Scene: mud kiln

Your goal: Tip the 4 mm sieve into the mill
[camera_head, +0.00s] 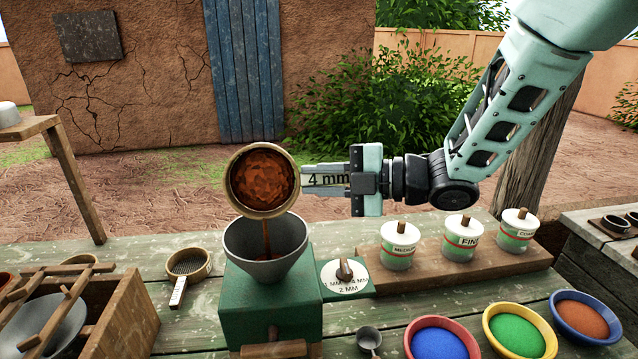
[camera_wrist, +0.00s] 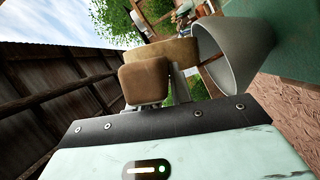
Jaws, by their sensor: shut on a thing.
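The 4 mm sieve (camera_head: 325,180) is a round, tan-rimmed sieve with a handle marked "4 mm". My gripper (camera_head: 357,180) is shut on this handle, to the right of the bowl. The sieve is tipped on its side above the mill, its open face toward the head camera. Red-brown material (camera_head: 263,180) is in it, and a thin stream falls from its lower rim into the hopper. The mill (camera_head: 265,305) is a green box with a grey conical hopper (camera_head: 266,240). The hopper also shows in the wrist view (camera_wrist: 235,50).
A dial (camera_head: 345,275) marked in millimetres sits beside the mill. Several lidded jars (camera_head: 400,245) stand on a board to the right. Coloured powder bowls (camera_head: 440,342) are at the front right. Another sieve (camera_head: 188,265) and a wooden crate (camera_head: 120,310) are on the left.

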